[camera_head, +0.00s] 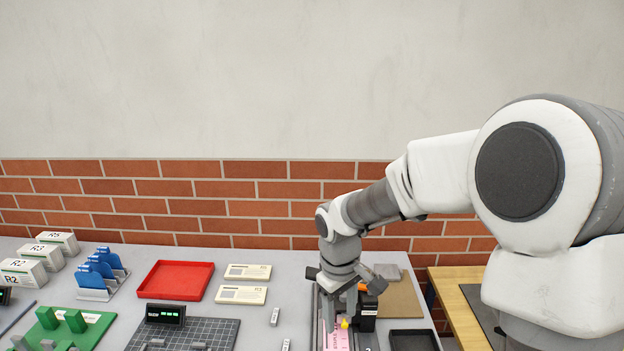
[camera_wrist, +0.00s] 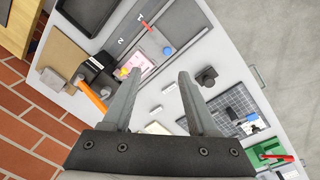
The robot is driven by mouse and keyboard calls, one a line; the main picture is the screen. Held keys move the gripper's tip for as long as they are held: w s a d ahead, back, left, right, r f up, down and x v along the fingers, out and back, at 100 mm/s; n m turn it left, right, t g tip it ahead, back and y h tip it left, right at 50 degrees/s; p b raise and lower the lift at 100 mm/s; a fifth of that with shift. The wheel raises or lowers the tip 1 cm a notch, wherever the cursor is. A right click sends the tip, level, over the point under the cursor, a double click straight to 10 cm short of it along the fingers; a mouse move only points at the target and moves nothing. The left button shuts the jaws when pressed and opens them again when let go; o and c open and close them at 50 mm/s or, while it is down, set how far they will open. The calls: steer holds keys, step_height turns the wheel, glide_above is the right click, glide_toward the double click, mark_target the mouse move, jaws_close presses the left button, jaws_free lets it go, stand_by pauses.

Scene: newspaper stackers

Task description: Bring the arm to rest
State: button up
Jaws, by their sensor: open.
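My gripper (camera_wrist: 159,76) is open, with its two grey fingers apart and nothing between them. In the head view my gripper (camera_head: 344,298) points down over the right part of the grey table (camera_head: 240,255). A pink printed sheet (camera_head: 335,338) with a small yellow piece lies below it, in a dark-railed fixture. The sheet also shows in the wrist view (camera_wrist: 139,64), beyond the left finger. My arm reaches in from the right of the head view, bent downward at the wrist, and partly hides the fixture.
A red tray (camera_head: 176,281), cream cards (camera_head: 248,272), a blue rack (camera_head: 103,271) and white labelled boxes (camera_head: 57,241) stand to the left. A dark gridded mat (camera_head: 205,331) and a green fixture (camera_head: 75,328) lie in front. A black tray (camera_head: 414,340) is at right. A brick wall closes the back.

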steer(key=s+d+r+m+t, duration=0.2)
steer(key=s+d+r+m, duration=0.2)
steer(key=s, duration=0.6)
steer(key=s+d+r+m+t+b, duration=0.1)
steer(key=s+d+r+m+t, duration=0.2)
steer(key=s+r, duration=0.6)
steer(key=shift+s+d+m+y+b, duration=0.3)
steer(key=shift+s+d+m+y, duration=0.1)
steer(key=shift+s+d, duration=0.15)
